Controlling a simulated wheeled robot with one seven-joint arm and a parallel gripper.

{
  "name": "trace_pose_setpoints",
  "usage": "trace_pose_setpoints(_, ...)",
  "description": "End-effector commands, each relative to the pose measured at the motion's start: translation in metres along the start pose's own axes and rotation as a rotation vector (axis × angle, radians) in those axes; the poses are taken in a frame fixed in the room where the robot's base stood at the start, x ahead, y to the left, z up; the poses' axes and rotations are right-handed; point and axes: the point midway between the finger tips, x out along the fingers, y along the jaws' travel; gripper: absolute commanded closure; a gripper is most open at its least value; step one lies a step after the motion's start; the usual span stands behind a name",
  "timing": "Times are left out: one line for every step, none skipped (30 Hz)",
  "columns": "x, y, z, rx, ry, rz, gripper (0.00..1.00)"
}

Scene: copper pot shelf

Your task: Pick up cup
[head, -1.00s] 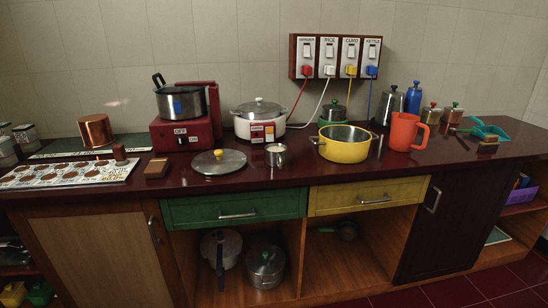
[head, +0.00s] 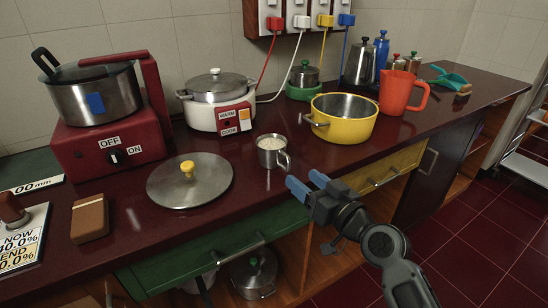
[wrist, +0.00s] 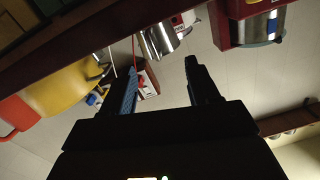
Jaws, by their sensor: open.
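The cup is a small metal cup (head: 270,154) with a side handle and pale grains inside. It stands upright on the dark red counter, right of the flat metal lid and in front of the white cooker. It seems to be the metal cylinder (wrist: 157,42) in the upside-down wrist view. My gripper (head: 308,183) has blue-tipped fingers, open and empty. It is in front of the counter edge, to the right of the cup and apart from it. In the wrist view my gripper (wrist: 160,70) has its fingers spread, with the cup beyond them.
A yellow pot (head: 342,126) and an orange jug (head: 398,94) stand to the right. The metal lid (head: 190,182) lies left of the cup. The white cooker (head: 220,118) is behind. A green drawer (head: 200,255) is below the counter (head: 240,205).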

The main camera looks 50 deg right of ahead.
Motion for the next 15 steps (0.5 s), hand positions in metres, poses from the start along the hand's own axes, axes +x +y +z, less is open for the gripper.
trace_pose_setpoints(0.007, 0.005, -0.007, 0.000, 0.014, -0.002, 0.40)
trace_pose_setpoints(0.010, 0.006, -0.009, 0.000, 0.018, -0.005, 0.40)
trace_pose_setpoints(0.013, 0.008, -0.012, 0.001, 0.022, -0.008, 0.40)
trace_pose_setpoints(0.015, 0.008, -0.014, 0.001, 0.025, -0.010, 0.40)
trace_pose_setpoints(0.018, 0.009, -0.015, 0.001, 0.027, -0.012, 0.40)
trace_pose_setpoints(0.021, 0.009, -0.016, 0.002, 0.028, -0.013, 0.40)
trace_pose_setpoints(0.025, 0.009, -0.017, 0.002, 0.028, -0.013, 0.40)
trace_pose_setpoints(0.028, 0.008, -0.017, 0.002, 0.029, -0.014, 0.40)
trace_pose_setpoints(0.032, 0.008, -0.018, 0.002, 0.029, -0.014, 0.40)
trace_pose_setpoints(0.035, 0.008, -0.017, 0.002, 0.028, -0.014, 0.40)
trace_pose_setpoints(0.038, 0.008, -0.017, 0.002, 0.028, -0.013, 0.40)
trace_pose_setpoints(0.042, 0.008, -0.018, 0.002, 0.029, -0.013, 0.40)
trace_pose_setpoints(0.044, 0.008, -0.018, 0.002, 0.029, -0.012, 0.40)
trace_pose_setpoints(0.047, 0.008, -0.018, 0.002, 0.028, -0.012, 0.40)
trace_pose_setpoints(0.052, 0.007, -0.018, 0.002, 0.028, -0.012, 0.40)
